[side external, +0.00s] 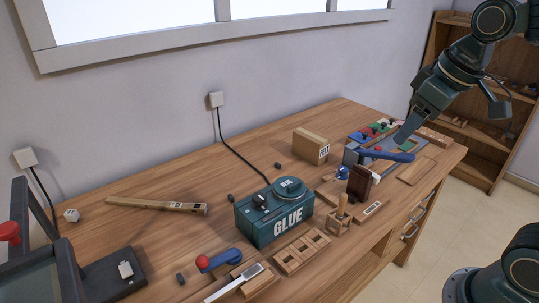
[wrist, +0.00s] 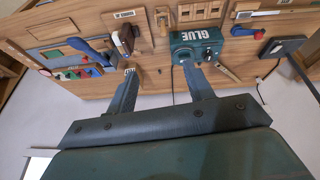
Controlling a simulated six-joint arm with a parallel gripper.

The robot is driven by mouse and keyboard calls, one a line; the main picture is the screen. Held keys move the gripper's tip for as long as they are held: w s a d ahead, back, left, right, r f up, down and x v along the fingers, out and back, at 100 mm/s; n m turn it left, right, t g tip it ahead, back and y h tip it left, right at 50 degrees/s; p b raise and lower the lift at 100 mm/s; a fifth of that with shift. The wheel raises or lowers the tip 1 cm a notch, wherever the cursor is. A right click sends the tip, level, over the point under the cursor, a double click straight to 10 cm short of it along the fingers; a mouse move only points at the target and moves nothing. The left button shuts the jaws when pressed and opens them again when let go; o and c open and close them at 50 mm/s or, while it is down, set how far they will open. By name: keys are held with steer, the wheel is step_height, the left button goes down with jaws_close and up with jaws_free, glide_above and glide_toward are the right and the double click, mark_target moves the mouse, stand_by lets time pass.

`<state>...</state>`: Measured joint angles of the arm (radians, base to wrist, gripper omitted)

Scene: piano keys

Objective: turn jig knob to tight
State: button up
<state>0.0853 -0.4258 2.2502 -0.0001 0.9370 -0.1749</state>
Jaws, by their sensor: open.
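My gripper (side external: 403,133) is open and empty, held above the far right end of the workbench; its two fingers (wrist: 160,72) also show apart in the wrist view. A grey fixture (side external: 349,155) with a long blue lever (side external: 388,156) stands below it, near a grey-green board (side external: 410,143). A small round blue knob (side external: 343,173) sits in front of the fixture. The blue lever also shows at the upper left of the wrist view (wrist: 84,50). I cannot tell for sure which knob is the jig knob, and no tight mark is readable.
A green GLUE box (side external: 270,222), a cardboard box (side external: 311,146) and a brown upright block (side external: 359,184) stand on the bench (side external: 165,232). A mallet-like wooden tool (side external: 155,205) lies at left. A blue lever with a red knob (side external: 203,262) is at front. Shelves (side external: 480,130) stand at right.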

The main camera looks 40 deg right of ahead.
steer(key=w+d+n+g, duration=0.1)
steer(key=w+d, duration=0.3)
steer(key=w, duration=0.5)
steer(key=n+g, duration=0.3)
glide_above(343, 168)
step_height(343, 168, down, 17)
steer(key=shift+s, duration=0.1)
step_height(343, 168, down, 14)
steer(key=shift+r, duration=0.2)
steer(key=shift+m, duration=0.3)
steer(key=c, duration=1)
